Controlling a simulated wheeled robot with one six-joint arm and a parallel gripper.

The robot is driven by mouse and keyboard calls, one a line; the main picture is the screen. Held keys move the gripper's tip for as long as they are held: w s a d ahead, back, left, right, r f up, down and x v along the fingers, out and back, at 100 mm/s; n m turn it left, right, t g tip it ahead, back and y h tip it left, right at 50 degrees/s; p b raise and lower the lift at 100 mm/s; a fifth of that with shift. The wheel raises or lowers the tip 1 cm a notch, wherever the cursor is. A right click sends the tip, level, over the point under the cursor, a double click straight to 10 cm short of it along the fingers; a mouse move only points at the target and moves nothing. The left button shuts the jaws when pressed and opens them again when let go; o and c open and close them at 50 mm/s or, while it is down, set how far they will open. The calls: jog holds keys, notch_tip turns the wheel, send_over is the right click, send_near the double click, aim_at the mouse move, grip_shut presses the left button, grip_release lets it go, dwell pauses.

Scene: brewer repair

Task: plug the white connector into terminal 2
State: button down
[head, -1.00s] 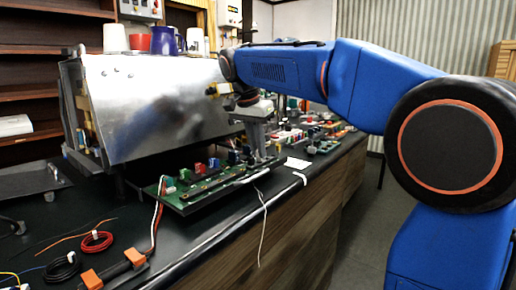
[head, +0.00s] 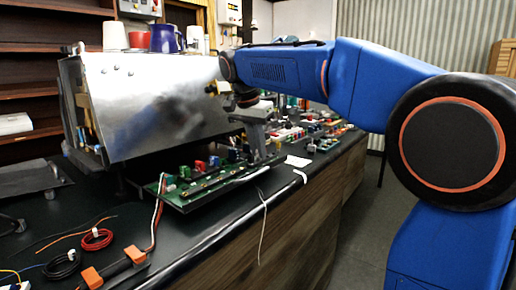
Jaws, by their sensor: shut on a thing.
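My gripper (head: 257,140) points down over the right end of a green circuit board (head: 205,187) on the bench. Its fingers are small in this view, and the thing between them is hidden. I cannot make out the white connector itself. A thin pale wire (head: 263,225) hangs from near the gripper over the bench's front edge. Several coloured blocks stand along the board, among them a red one (head: 200,166), a green one (head: 171,180) and a blue one (head: 214,161). I cannot read any terminal numbers, so I cannot tell which is terminal 2.
A metal brewer housing (head: 150,105) stands right behind the board, with cups (head: 165,40) on top. Coiled wires (head: 96,238) and orange clamps (head: 135,256) lie at the front left. A white card (head: 297,161) and more small parts (head: 310,135) lie to the right.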

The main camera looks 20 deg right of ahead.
jog(key=shift+f, duration=0.2)
dwell(0.6)
jog(key=c, duration=1.7)
grip_release()
jog(key=shift+r, duration=0.1)
jog(key=v, duration=1.7)
jog(key=shift+s+r, duration=0.1)
jog(key=shift+r, duration=0.05)
